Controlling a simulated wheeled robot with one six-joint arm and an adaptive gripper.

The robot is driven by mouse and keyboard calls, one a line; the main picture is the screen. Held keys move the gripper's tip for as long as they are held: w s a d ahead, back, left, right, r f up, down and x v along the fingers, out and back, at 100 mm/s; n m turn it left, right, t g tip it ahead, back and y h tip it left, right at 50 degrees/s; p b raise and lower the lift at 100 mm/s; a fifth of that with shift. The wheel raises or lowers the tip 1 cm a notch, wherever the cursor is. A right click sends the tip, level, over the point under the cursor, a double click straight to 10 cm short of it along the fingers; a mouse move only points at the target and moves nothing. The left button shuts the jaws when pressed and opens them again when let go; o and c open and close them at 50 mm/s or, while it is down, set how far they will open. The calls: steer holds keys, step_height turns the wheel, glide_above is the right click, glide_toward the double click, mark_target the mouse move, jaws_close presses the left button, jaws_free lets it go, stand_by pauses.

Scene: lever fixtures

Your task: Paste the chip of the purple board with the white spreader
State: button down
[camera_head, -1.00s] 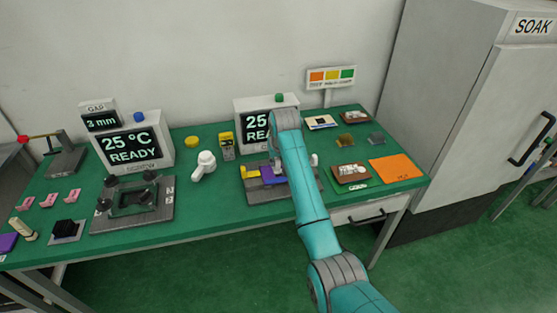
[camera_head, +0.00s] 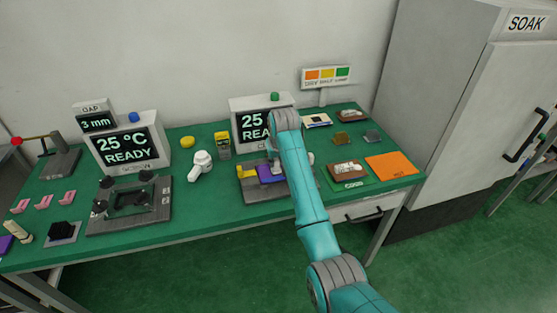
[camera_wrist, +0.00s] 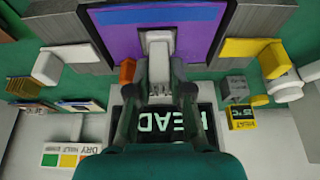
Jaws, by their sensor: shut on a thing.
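My gripper (camera_wrist: 160,88) is shut on the white spreader (camera_wrist: 158,42), whose pale head overlaps the board's middle. I cannot tell whether it touches the board. In the head view my arm hides the gripper and spreader.
A display box (camera_head: 250,122) stands behind the fixture. Left of it are a yellow box (camera_head: 223,146) and a white knobbed thing (camera_head: 201,166). A second fixture (camera_head: 160,205) is farther left. A brown block (camera_head: 346,171) and orange mat (camera_head: 391,165) lie to the right.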

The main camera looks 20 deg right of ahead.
steer(key=shift+a, duration=0.4)
steer(key=shift+w+d, duration=0.1)
steer(key=shift+d, duration=0.05)
steer(key=shift+w+d, duration=0.35)
steer(key=shift+d, duration=0.5)
steer(key=shift+a, duration=0.2)
steer(key=shift+a, duration=0.8)
steer(key=shift+d, duration=0.1)
